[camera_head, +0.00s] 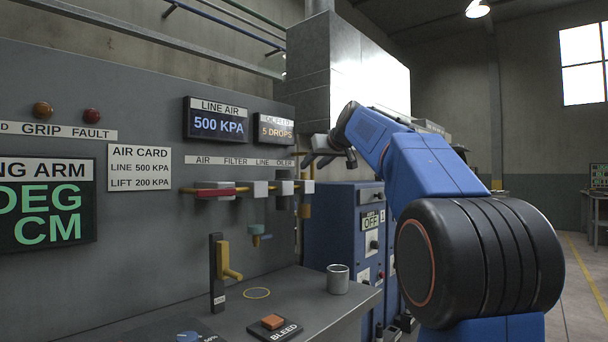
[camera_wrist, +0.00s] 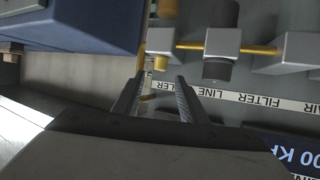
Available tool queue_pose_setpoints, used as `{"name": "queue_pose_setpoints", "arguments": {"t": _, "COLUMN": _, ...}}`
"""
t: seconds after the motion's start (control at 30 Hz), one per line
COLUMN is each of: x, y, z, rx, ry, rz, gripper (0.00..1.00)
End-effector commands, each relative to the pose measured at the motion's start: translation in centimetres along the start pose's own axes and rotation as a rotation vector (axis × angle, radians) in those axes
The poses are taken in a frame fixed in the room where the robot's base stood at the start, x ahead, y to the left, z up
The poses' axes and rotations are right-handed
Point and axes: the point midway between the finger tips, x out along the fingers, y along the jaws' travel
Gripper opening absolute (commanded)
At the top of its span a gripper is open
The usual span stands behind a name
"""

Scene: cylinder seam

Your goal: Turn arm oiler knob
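The oiler block (camera_head: 304,187) is the rightmost silver block on the wall air line, near the OILER label. It shows in the wrist view (camera_wrist: 160,40), where the picture is upside down. A small yellow knob (camera_wrist: 160,63) sits on this block. My gripper (camera_head: 322,158) is in the air to the right of the OILER label, close to the wall. In the wrist view my gripper (camera_wrist: 155,88) has its two fingers apart with nothing held between them. The yellow knob lies beyond the fingertips, roughly in line with the gap. Contact is not visible.
A neighbouring block (camera_wrist: 222,42) carries a dark knob (camera_wrist: 217,70). A blue cabinet (camera_head: 345,220) stands right of the panel. The bench (camera_head: 300,310) below holds a metal cup (camera_head: 338,279) and a BLEED button (camera_head: 273,322). A small display (camera_head: 275,130) reads 5 DROPS.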

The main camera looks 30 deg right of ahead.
Motion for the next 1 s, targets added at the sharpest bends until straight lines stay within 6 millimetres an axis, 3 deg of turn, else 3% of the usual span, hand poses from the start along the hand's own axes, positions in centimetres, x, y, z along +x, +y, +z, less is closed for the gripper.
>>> {"name": "queue_pose_setpoints", "arguments": {"t": 0.2, "x": 4.0, "y": -0.1, "z": 0.0, "rx": 0.001, "ry": -0.001, "rz": -0.002, "gripper": 0.39}}
{"name": "queue_pose_setpoints", "arguments": {"t": 0.43, "x": 6.9, "y": -0.1, "z": 0.0, "rx": -0.001, "ry": 0.0, "rz": -0.001, "gripper": 0.39}}
{"name": "queue_pose_setpoints", "arguments": {"t": 0.9, "x": 8.0, "y": 0.0, "z": 0.0, "rx": 0.0, "ry": 0.001, "rz": 0.0, "gripper": 0.39}}
{"name": "queue_pose_setpoints", "arguments": {"t": 1.0, "x": 8.0, "y": 0.0, "z": 0.0, "rx": 0.0, "ry": 0.001, "rz": 0.0, "gripper": 0.17}}
